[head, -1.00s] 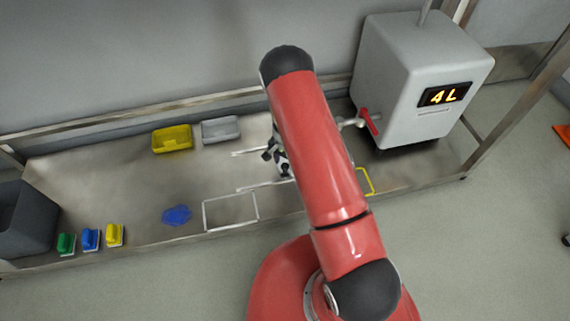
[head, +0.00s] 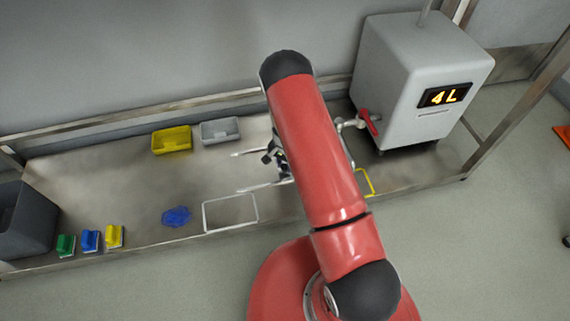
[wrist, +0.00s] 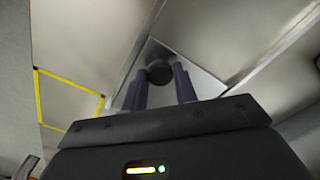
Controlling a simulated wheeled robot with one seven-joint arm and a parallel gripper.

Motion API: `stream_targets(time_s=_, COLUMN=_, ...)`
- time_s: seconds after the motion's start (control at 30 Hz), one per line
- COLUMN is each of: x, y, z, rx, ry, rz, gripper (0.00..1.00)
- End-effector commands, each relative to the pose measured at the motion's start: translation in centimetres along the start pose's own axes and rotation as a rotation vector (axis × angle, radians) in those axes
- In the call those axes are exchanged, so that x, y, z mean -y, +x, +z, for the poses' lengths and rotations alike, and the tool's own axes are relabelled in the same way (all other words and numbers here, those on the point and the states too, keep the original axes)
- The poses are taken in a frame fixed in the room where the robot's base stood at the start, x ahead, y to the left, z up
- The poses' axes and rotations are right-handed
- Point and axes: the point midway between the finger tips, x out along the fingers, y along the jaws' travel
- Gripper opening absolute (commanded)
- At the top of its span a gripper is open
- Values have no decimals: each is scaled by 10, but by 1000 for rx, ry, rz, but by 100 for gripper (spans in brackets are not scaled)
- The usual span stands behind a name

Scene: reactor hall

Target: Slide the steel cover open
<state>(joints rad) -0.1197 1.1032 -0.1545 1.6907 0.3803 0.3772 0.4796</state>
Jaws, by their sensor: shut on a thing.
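The steel cover (wrist: 200,78) is a shiny flat plate in the wrist view, lying between two pale rails. A dark round knob (wrist: 158,72) stands on it. My gripper (wrist: 159,79) has one finger on each side of the knob and is shut on it. In the head view my red arm hides the cover and knob. The left ends of the two rails (head: 256,188) stick out to the left of the arm, with part of my gripper's dark body between them.
A grey tank (head: 410,85) reading "4L", with a red-handled tap (head: 368,122), stands right of my arm. Yellow (head: 172,146) and grey trays (head: 220,138) lie at the back. A yellow outline (wrist: 38,95) lies beside the rails.

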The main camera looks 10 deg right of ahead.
Motion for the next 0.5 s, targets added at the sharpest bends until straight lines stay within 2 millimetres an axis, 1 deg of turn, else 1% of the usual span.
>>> stream_targets(time_s=0.13, x=20, y=0, z=19, rx=2, ry=-7, rz=-1, gripper=0)
stream_targets(time_s=0.4, x=75, y=1, z=74, rx=0, ry=-9, rz=-1, gripper=0)
stream_targets(time_s=0.5, x=90, y=0, z=89, rx=-1, ry=-5, rz=-3, gripper=0)
